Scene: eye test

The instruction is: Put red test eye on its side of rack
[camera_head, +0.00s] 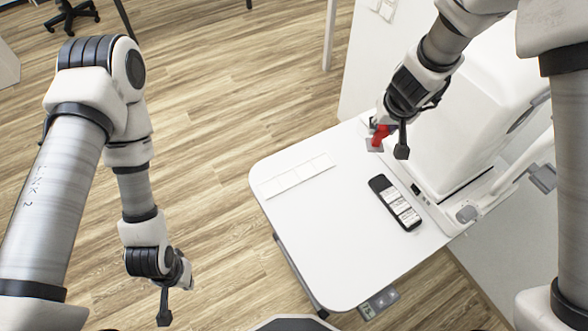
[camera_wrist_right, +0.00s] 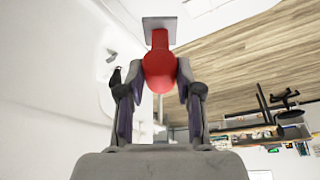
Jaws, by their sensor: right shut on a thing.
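The red test eye (camera_head: 380,134) is between the fingers of my right gripper (camera_head: 388,132), near the back edge of the white table. In the right wrist view the red test eye (camera_wrist_right: 159,70) has a rounded near end between the two fingers (camera_wrist_right: 160,98). A grey square plate (camera_wrist_right: 159,23) is at its far end. I cannot tell whether the plate touches the table. A black tray (camera_head: 381,185) with several white panels and a flat white sectioned strip (camera_head: 297,175) lie on the table; I cannot tell which is the rack. My left gripper (camera_head: 174,291) hangs off the table, its opening unclear.
The white table (camera_head: 310,235) is mostly bare at its front and middle. A large white machine (camera_head: 460,115) stands along its right side, close to my right arm. A small control panel (camera_head: 379,303) is at the front edge. Wooden floor lies to the left.

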